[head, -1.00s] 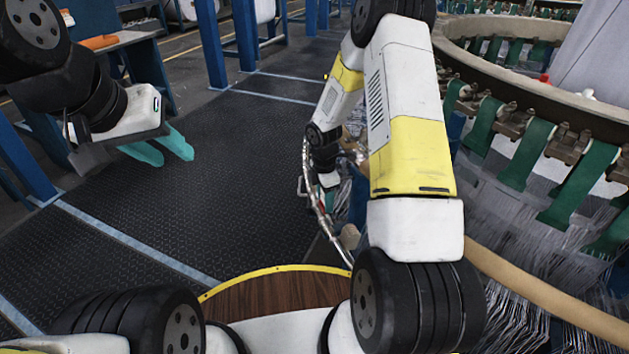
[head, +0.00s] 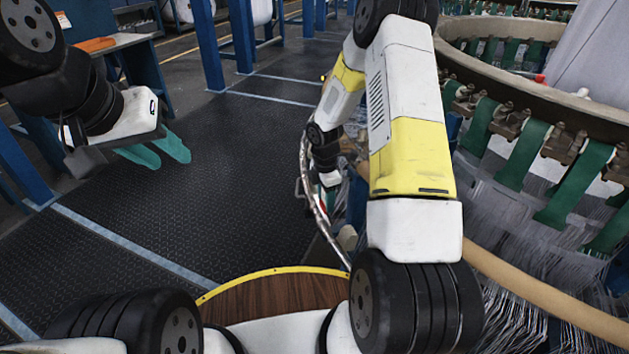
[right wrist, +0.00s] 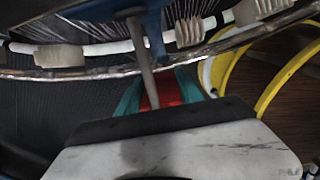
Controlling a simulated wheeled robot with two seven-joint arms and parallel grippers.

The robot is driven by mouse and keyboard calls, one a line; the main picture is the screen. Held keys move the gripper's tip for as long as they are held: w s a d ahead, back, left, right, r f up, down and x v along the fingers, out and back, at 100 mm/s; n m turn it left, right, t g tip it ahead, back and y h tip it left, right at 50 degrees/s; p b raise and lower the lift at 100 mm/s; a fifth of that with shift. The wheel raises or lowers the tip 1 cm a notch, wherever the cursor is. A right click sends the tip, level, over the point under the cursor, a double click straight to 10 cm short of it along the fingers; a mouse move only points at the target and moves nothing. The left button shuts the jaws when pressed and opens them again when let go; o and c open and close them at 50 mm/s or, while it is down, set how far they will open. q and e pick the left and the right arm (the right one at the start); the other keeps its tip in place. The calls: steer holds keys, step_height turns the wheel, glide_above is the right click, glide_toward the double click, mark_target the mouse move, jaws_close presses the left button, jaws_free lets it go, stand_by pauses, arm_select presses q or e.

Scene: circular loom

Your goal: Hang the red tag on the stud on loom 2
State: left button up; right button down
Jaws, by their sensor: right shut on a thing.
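The red tag (right wrist: 170,88) shows in the right wrist view between the teal fingers of my right gripper (right wrist: 160,92), which is shut on it. A slim grey rod (right wrist: 144,62) comes down from a blue part and crosses in front of the tag. I cannot tell whether it is the stud or whether it touches the tag. In the head view my right gripper (head: 330,192) is small and low beside the loom's curved metal rail (head: 315,200); the tag is barely visible there. My left gripper (head: 160,150) is empty, its teal fingers apart, above the dark floor.
The circular loom (head: 520,90), with green straps and white threads, fills the right side. Pale blocks (right wrist: 62,57) line the rail in the right wrist view. Blue posts (head: 208,45) and a bench (head: 125,40) stand at back left. The dark floor (head: 230,170) between is clear.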

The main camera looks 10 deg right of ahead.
mark_target(324, 203)
steer(key=shift+w+d, duration=0.1)
steer(key=shift+d, duration=0.5)
steer(key=shift+d, duration=0.2)
steer(key=shift+f, duration=0.25)
stand_by(0.5)
steer(key=c, duration=0.7)
jaws_free()
steer(key=shift+s+a+r, duration=0.1)
steer(key=shift+a+r, duration=0.3)
steer(key=shift+r, duration=0.8)
steer(key=shift+s+a+r, duration=0.1)
steer(key=shift+a+r, duration=0.25)
steer(key=shift+r, duration=0.8)
steer(key=shift+a+r, duration=0.4)
steer(key=shift+r, duration=0.8)
